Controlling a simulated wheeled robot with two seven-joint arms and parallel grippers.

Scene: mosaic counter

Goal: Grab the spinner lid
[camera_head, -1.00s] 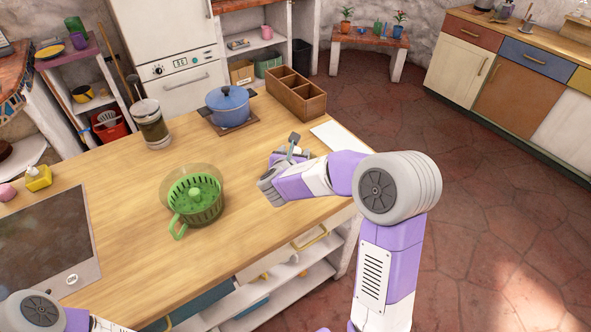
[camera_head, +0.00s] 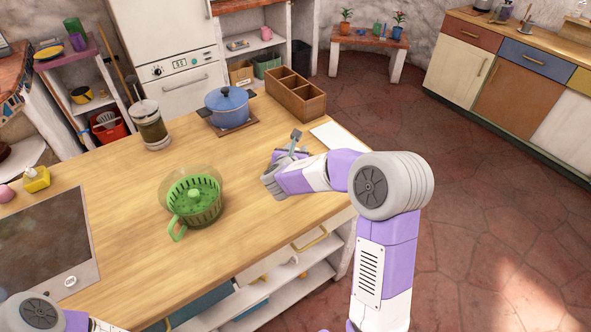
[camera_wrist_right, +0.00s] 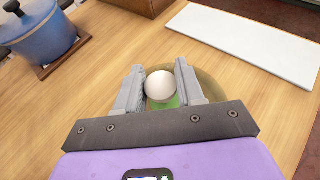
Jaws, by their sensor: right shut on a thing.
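In the right wrist view, the spinner lid shows as a pale round knob (camera_wrist_right: 160,86) over a green patch, with a brownish see-through disc (camera_wrist_right: 213,86) around it. My right gripper (camera_wrist_right: 159,76) is shut on this knob, one grey finger on each side. In the head view my right gripper (camera_head: 285,158) is over the right part of the counter, and its own parts hide most of the lid. The green spinner basket (camera_head: 205,210) sits in its clear bowl, left of the gripper. My left gripper is out of view; only part of that arm shows at lower left.
A blue pot (camera_head: 228,106) on a dark trivet and a wooden divided box (camera_head: 296,98) stand behind the gripper. A white board (camera_head: 338,139) lies at the counter's right end. A glass jar (camera_head: 150,128) stands back left. The wood between basket and cooktop (camera_head: 42,248) is clear.

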